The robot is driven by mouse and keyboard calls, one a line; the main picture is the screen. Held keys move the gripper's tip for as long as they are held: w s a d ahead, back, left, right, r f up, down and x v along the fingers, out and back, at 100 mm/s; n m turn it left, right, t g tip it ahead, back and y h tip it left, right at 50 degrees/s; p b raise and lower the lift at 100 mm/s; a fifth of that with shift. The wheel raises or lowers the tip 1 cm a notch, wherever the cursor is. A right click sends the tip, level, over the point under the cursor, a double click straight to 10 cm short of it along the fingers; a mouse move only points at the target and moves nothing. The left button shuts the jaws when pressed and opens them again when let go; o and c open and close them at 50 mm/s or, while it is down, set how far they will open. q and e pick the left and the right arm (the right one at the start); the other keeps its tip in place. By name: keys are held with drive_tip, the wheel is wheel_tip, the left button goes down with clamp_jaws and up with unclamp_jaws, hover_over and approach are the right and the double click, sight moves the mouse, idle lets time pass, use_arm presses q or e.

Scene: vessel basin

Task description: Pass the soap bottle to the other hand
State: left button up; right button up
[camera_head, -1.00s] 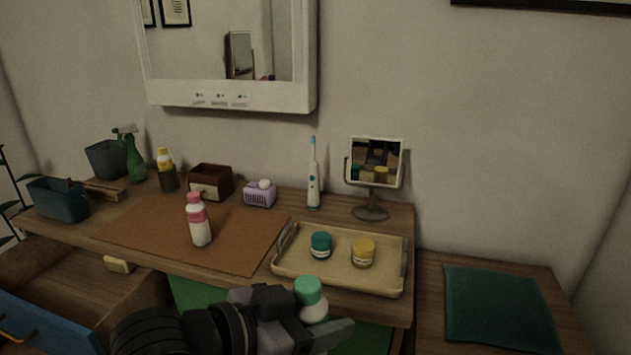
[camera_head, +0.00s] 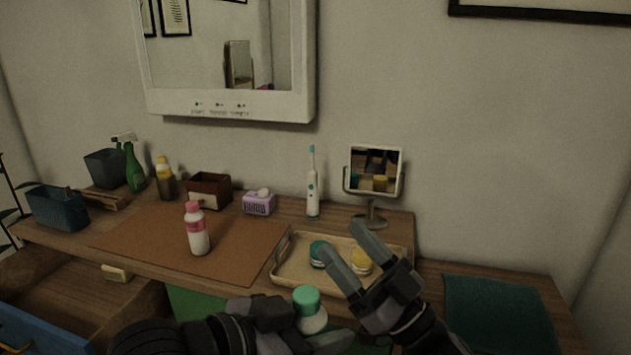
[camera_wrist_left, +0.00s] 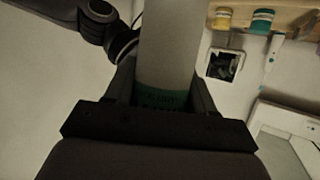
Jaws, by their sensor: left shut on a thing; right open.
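The soap bottle (camera_head: 311,316), white with a green cap, is at the bottom centre of the head view. My left gripper (camera_head: 318,330) is shut on it, with the green cap upward. The left wrist view shows its pale body and a green band (camera_wrist_left: 165,98) between the fingers; the rest is cut off. My right gripper (camera_head: 341,239) is open and empty, just right of and above the bottle in the head view. Its fingers point up and left, overlapping the tray in the picture. It appears apart from the bottle.
A wooden tray (camera_head: 287,262) holds a teal jar (camera_head: 319,253) and a yellow jar (camera_head: 362,262), partly behind my right gripper. A pink-and-white bottle (camera_head: 198,232) stands on the brown mat (camera_head: 140,235). A round-based mirror (camera_head: 376,177) and a toothbrush (camera_head: 312,190) stand behind. An open drawer (camera_head: 85,290) is lower left.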

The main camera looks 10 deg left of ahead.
drive_tip(key=s+a+r+n+g+y, duration=0.2)
drive_tip(key=s+a+r+n+g, duration=0.45)
drive_tip(key=n+g, duration=0.75)
drive_tip(key=s+a+r+n+g+h, duration=0.25)
drive_tip(key=a+r+g+h, duration=0.2)
drive_tip(key=g, duration=0.25)
drive_tip(key=m+t+h, duration=0.4)
drive_tip(key=t+h, duration=0.4)
drive_tip(key=h, duration=1)
approach(303, 292)
drive_tip(key=f, duration=0.6)
drive_tip(key=a+f, duration=0.1)
drive_tip(key=f, duration=0.2)
drive_tip(key=shift+s+f, duration=0.1)
drive_tip(key=shift+s, duration=0.3)
